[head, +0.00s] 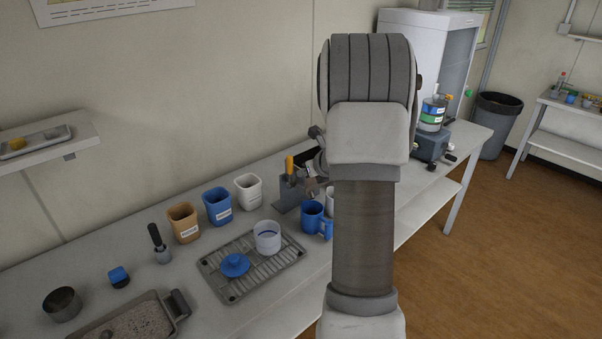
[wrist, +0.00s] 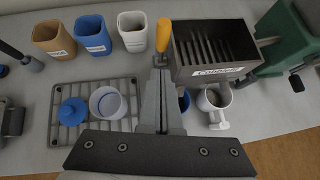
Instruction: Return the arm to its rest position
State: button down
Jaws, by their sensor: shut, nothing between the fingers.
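My gripper (wrist: 160,85) shows in the wrist view with its fingers together and nothing between them. It points over the bench, between a wire rack and a dark slotted box. In the head view my raised arm fills the centre right and hides most of the gripper. The bench (head: 105,245) runs along the wall beneath the arm. From these views I cannot tell how close the fingertips are to the yellow-handled tool (wrist: 163,36) ahead of them.
The slotted box (wrist: 214,72) stands right of the fingers, with a white mug (wrist: 214,98) in front. The rack (head: 218,275) holds a white cup (head: 267,237) and a blue lid (head: 235,265). Tan, blue and white cups line the back. A green machine (wrist: 288,42) stands further right.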

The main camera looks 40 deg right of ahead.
jog(key=r+v, duration=0.1)
jog(key=v, duration=0.7)
jog(key=shift+r, duration=0.2)
jog(key=shift+w+a, duration=0.1)
